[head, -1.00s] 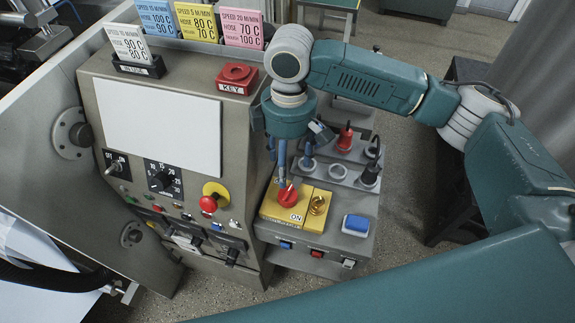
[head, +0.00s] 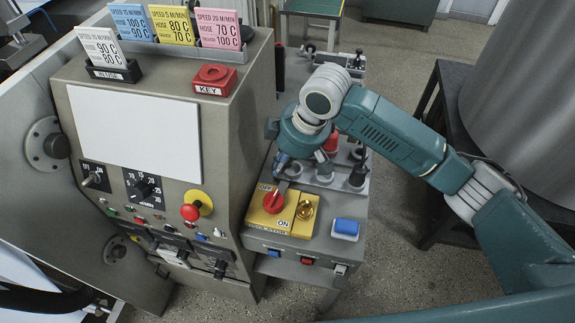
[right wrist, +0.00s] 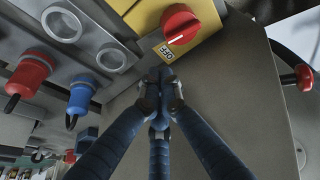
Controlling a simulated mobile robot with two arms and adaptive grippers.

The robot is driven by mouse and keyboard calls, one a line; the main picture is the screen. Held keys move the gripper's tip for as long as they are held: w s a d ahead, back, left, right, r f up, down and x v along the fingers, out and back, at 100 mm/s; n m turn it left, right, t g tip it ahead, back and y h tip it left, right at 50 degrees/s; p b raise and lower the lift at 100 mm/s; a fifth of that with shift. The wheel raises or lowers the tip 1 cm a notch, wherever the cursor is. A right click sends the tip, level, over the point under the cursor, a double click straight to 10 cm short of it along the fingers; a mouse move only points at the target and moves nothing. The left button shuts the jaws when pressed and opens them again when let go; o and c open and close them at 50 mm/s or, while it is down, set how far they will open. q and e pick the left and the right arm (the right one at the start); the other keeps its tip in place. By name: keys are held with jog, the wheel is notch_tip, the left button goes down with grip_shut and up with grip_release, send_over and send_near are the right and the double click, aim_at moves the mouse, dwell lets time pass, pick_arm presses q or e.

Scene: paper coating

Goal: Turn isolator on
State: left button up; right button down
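The isolator is a red rotary knob (head: 273,202) on a yellow plate (head: 262,220) on the low side panel. OFF is printed behind the knob and ON in front. In the right wrist view the red knob (right wrist: 181,22) is at the top, with a white line on it near the OFF label. My right gripper (head: 281,165) is just behind the knob. In the right wrist view its fingertips (right wrist: 160,76) are drawn together, with nothing visible between them. They sit below the OFF label, apart from the knob. My left gripper is not in view.
A brass lock (head: 305,210) and a blue button (head: 346,228) stand right of the knob. Red and blue plugs (right wrist: 31,72) and grey sockets lie behind it. The tall grey cabinet with a red-and-yellow stop button (head: 194,209) is close on the left.

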aim_at(273, 187)
jog(key=p+x, duration=0.1)
jog(key=x, duration=0.4)
jog(key=shift+f, duration=0.4)
jog(key=shift+w+a+f, duration=0.15)
jog(key=shift+a+f, duration=0.1)
jog(key=shift+f, duration=0.4)
jog(key=shift+w, duration=0.1)
